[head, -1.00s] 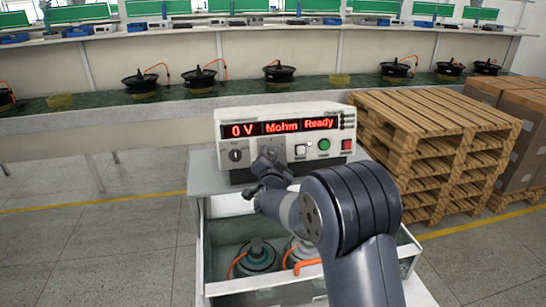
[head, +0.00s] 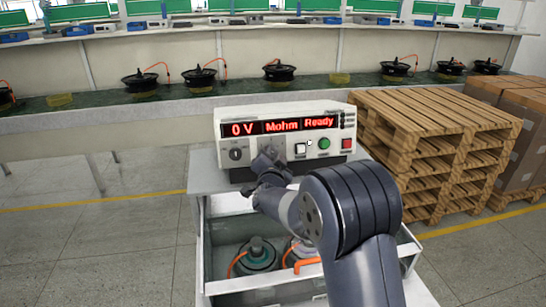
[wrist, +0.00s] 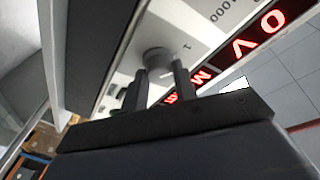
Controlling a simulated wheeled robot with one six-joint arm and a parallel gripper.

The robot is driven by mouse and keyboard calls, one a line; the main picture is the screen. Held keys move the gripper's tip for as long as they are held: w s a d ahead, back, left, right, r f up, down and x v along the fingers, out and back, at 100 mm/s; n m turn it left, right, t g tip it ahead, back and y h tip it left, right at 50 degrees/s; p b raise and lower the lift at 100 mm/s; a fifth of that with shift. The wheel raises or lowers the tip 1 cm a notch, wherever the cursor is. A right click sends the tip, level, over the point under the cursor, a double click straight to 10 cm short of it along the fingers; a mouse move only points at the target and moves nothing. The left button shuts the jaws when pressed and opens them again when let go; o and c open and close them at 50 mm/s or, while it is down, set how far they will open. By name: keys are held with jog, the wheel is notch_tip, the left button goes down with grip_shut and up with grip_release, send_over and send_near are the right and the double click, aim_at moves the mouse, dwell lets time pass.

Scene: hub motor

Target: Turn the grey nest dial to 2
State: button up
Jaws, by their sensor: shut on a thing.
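A white instrument (head: 284,136) with a red display reading "0 V", "Mohm" and "Ready" stands on a grey cabinet. My gripper (head: 268,156) is at its front panel, left of the white button, and hides the dial there in the head view. In the wrist view, the grey nest dial (wrist: 157,57) sits between the fingertips of my gripper (wrist: 160,80), which is shut on it. A printed "1" and part of a larger number show on the panel near the dial. The dial's pointer and its setting cannot be made out.
A black key-like knob (head: 236,154) is left of my gripper. A white button (head: 300,149), a green button (head: 324,144) and a red button (head: 347,144) are to the right. An open drawer (head: 222,287) below holds hub motors. Wooden pallets (head: 440,130) stand at right.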

jog(key=m+h, duration=0.1)
jog(key=m, duration=0.2)
jog(key=shift+r+g, duration=0.15)
jog(key=shift+g, duration=0.15)
jog(key=m+p, duration=0.1)
jog(key=m, duration=0.2)
jog(key=shift+a+r+g, duration=0.1)
jog(key=shift+r+g, duration=0.05)
jog(key=shift+g, duration=0.25)
jog(key=m+g+p, duration=0.1)
jog(key=m+p, duration=0.1)
jog(key=m, duration=0.1)
jog(key=shift+r+h, duration=0.15)
jog(key=shift+h, duration=0.15)
jog(key=shift+m+g+p, duration=0.4)
jog(key=shift+m+p, duration=0.45)
jog(key=shift+m, duration=0.35)
jog(key=o, duration=1)
jog(key=shift+c, duration=0.2)
jog(key=b+v, duration=0.1)
jog(key=v, duration=0.9)
jog(key=shift+s, duration=0.35)
